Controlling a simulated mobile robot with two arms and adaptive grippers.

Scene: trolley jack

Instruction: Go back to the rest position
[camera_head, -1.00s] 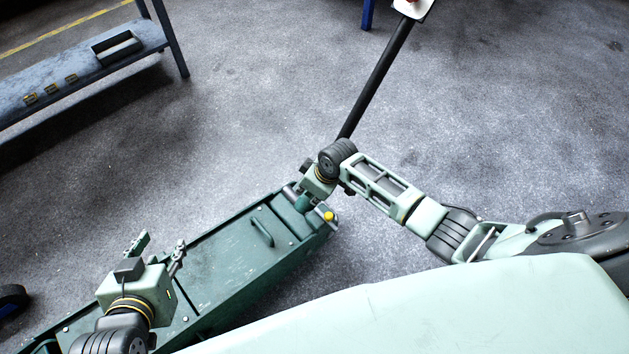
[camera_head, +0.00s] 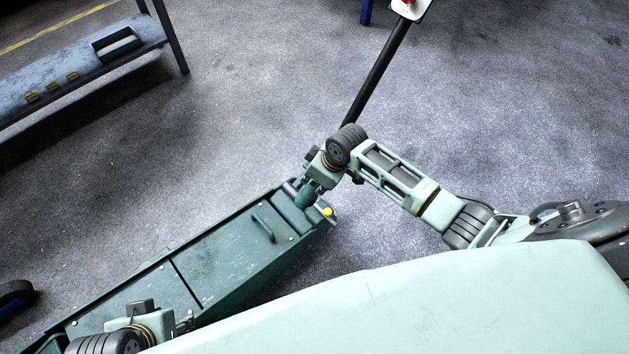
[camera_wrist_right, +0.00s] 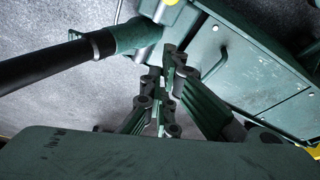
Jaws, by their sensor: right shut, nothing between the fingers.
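The green trolley jack (camera_head: 225,255) lies along the floor from lower left to the centre. My right gripper (camera_wrist_right: 168,75) is shut and empty. In the right wrist view it is in front of the jack body, beside the socket and the black handle (camera_wrist_right: 45,63). In the head view its fingers are hidden behind the wrist. My left gripper (camera_head: 184,323) is low over the jack's left part, its fingers mostly hidden.
A blue-grey bench (camera_head: 85,65) with a small dark tray (camera_head: 117,44) stands at upper left. A dark wheel (camera_head: 14,295) is at the left edge. A blue post (camera_head: 366,12) is at the top. The concrete floor between is clear.

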